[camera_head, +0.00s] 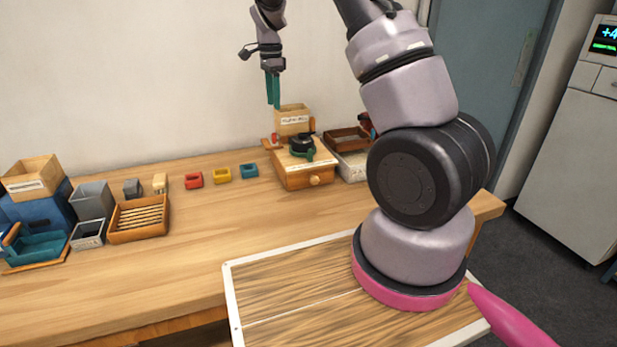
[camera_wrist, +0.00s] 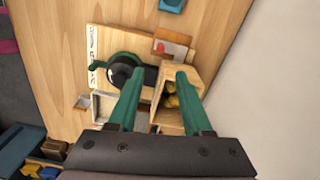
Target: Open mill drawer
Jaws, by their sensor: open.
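The wooden mill (camera_head: 305,165) stands toward the back of the table, with a dark and green top part on it. Its drawer shows a round wooden knob (camera_head: 315,181) on the front face, and the drawer looks shut. A labelled wooden box (camera_head: 292,120) stands at the mill's back. My gripper (camera_head: 272,92) hangs above this box with green fingers pointing down. In the wrist view the fingers of my gripper (camera_wrist: 158,95) are apart over the box (camera_wrist: 193,72), which holds some yellowish-brown pieces. The mill's top (camera_wrist: 125,72) lies left of the fingers there.
Red (camera_head: 193,180), yellow (camera_head: 222,174) and blue (camera_head: 249,170) small blocks sit left of the mill. A slatted tray (camera_head: 139,218) and several boxes fill the table's left end. Trays (camera_head: 349,139) stand close right of the mill. The table before the mill is clear.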

